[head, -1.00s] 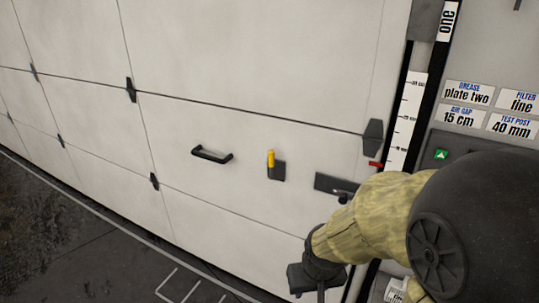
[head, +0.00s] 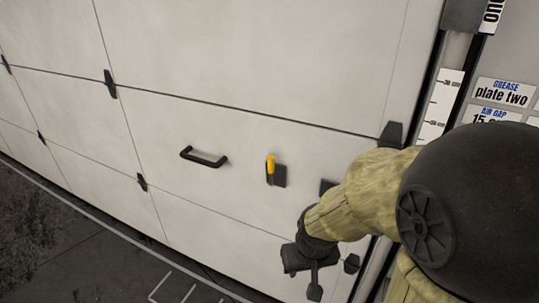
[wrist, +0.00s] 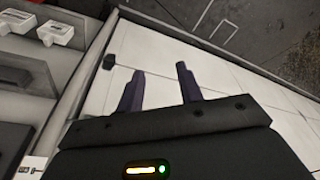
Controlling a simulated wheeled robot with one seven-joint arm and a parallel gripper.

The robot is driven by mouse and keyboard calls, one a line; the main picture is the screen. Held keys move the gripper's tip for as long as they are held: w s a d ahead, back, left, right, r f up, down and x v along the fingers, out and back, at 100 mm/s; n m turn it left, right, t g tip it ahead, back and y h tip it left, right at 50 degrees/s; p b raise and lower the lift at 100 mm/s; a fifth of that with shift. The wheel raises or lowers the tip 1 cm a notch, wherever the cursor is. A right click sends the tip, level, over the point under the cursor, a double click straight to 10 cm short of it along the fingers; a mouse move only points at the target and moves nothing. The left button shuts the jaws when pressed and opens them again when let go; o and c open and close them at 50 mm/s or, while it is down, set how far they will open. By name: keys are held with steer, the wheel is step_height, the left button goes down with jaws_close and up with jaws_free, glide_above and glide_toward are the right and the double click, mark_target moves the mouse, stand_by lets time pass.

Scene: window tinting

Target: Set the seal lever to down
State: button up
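A small lever with a yellow handle (head: 271,165) sits on a black plate (head: 279,176) on the white panelled door. Its handle points up. No label shows on it, but it is the only yellow lever in view. My gripper (head: 315,286) is below and to the right of it in the head view, apart from the lever. In the wrist view my gripper (wrist: 160,78) has its two dark fingers spread with nothing between them. I cannot make out the lever in the wrist view.
A black pull handle (head: 205,157) is on the door left of the lever. A dark fitting (head: 327,187) is partly hidden behind my arm. A ruler strip (head: 440,103) and labels (head: 503,93) are on the frame at right. Floor is clear at lower left.

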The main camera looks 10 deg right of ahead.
steer(key=shift+s, duration=0.1)
steer(key=shift+o, duration=0.5)
steer(key=w+a+f+n+t+y, duration=0.1)
steer(key=w+a+f+n+t, duration=0.15)
steer(key=w+t, duration=1)
steer(key=w+d+r+m+t, duration=0.1)
steer(key=w+r, duration=0.1)
steer(key=w, duration=0.3)
steer(key=w+r+m+t+h, duration=0.1)
steer(key=w+r+m+t, duration=0.1)
steer(key=w, duration=0.3)
steer(key=shift+w+d+r+h, duration=0.3)
steer(key=shift+w+d, duration=0.1)
